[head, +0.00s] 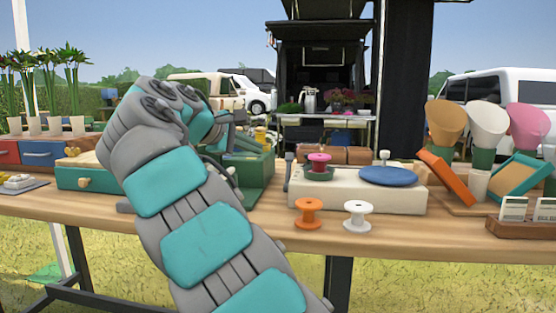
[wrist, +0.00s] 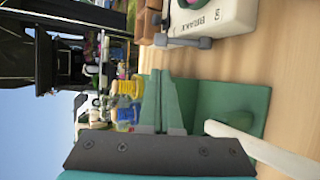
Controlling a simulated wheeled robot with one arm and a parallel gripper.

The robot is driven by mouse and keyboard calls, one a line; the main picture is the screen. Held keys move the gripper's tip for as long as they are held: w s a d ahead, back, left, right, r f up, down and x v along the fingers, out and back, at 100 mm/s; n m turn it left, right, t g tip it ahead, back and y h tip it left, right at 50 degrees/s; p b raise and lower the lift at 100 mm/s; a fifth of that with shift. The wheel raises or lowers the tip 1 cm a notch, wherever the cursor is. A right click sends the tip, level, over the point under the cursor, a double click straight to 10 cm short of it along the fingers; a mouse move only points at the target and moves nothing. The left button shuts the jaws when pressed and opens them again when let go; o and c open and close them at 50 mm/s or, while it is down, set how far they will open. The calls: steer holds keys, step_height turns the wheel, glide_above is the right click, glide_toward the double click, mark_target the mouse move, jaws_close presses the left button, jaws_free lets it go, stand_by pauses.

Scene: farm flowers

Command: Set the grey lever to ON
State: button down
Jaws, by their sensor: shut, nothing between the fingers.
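A grey lever (wrist: 185,42) sticks out from the side of a white box (wrist: 225,22) with dark lettering that seems to read BRAKE. The lever also shows in the head view (head: 289,163) as a small upright grey piece at the left end of the white box (head: 352,190). My gripper (wrist: 160,74) is shut and empty in the wrist view. In that picture its fingertips lie a little below and left of the lever, with a visible gap. In the head view my arm hides most of the gripper. I cannot read an ON mark.
An orange spool (head: 308,212) and a white spool (head: 357,214) stand in front.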

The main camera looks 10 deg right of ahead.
steer(key=b+x, duration=0.1)
steer(key=x, duration=0.9)
steer(key=shift+b, duration=0.35)
steer(key=shift+s+a+r+p, duration=0.15)
steer(key=shift+s+r+p, duration=0.3)
steer(key=shift+s+p, duration=0.65)
steer(key=p, duration=0.5)
glide_toward(289, 172)
steer(key=shift+w+d+f, duration=0.15)
steer(key=shift+w+d, duration=0.35)
steer(key=shift+w, duration=0.2)
steer(key=shift+w+d+f, duration=0.15)
steer(key=shift+w+d, duration=0.3)
steer(key=shift+w, duration=0.3)
steer(key=shift+s, duration=0.1)
